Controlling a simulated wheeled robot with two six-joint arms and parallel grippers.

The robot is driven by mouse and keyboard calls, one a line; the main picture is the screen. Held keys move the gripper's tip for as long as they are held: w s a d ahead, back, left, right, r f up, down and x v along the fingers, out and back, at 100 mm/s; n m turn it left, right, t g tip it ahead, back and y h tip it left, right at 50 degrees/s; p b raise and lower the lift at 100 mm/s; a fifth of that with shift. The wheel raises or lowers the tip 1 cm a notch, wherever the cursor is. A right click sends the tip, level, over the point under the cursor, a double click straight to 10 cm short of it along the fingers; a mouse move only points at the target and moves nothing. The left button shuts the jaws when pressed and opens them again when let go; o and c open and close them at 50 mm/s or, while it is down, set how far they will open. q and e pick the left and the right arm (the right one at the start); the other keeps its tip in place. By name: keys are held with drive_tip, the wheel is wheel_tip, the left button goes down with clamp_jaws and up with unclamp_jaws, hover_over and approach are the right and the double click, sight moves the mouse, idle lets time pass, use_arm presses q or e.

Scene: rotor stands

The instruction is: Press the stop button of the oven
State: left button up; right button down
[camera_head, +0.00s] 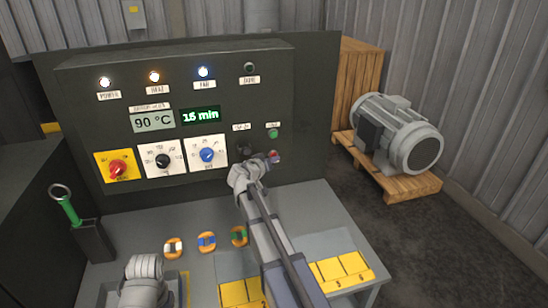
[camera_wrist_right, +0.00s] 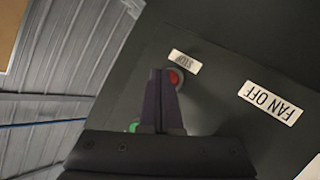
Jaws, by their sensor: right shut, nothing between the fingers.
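The oven's dark control panel (camera_head: 225,80) stands ahead, with lit lamps and dials. The stop button (camera_wrist_right: 175,77) is red and round and sits beside a STOP label (camera_wrist_right: 185,62) in the right wrist view. My right gripper (camera_wrist_right: 161,74) is shut and empty, its fingertips right beside the red button and partly overlapping it in that view. I cannot tell whether they touch it. In the head view my right gripper (camera_head: 270,159) is at the panel's lower right, close to a small red spot. A grey part of my left arm shows at the bottom left, but its fingers do not.
A green button (camera_head: 273,133) sits on the panel above my right gripper. A FAN OFF label (camera_wrist_right: 270,103) is near the stop button. Rotor rings (camera_head: 207,242) and yellow plates (camera_head: 340,271) lie on the bench. A motor (camera_head: 398,132) rests on a pallet at right.

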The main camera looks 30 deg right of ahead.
drive_tip(key=shift+w, duration=0.2)
idle(0.5)
drive_tip(key=shift+s+a, duration=0.15)
drive_tip(key=shift+s, duration=0.65)
drive_tip(key=s, duration=0.2)
drive_tip(key=s+a, duration=0.1)
drive_tip(key=s, duration=0.2)
drive_tip(key=shift+a+f, duration=0.1)
drive_tip(key=shift+a, duration=0.05)
idle(0.7)
drive_tip(key=s+a+f+n+g+y, duration=0.2)
drive_tip(key=s+a+f, duration=0.3)
drive_tip(key=s+a, duration=0.3)
drive_tip(key=s+a+f+n+g+y, duration=0.3)
drive_tip(key=s+a, duration=0.6)
drive_tip(key=a, duration=0.6)
drive_tip(key=s+a+f+n+g+y, duration=0.3)
drive_tip(key=s+a+f+y, duration=0.3)
drive_tip(key=a, duration=0.6)
wheel_tip(320, 180, down, 2)
drive_tip(key=shift+s+a+n+b, duration=0.25)
drive_tip(key=shift+s+n+b, duration=0.15)
drive_tip(key=shift+s+n, duration=0.65)
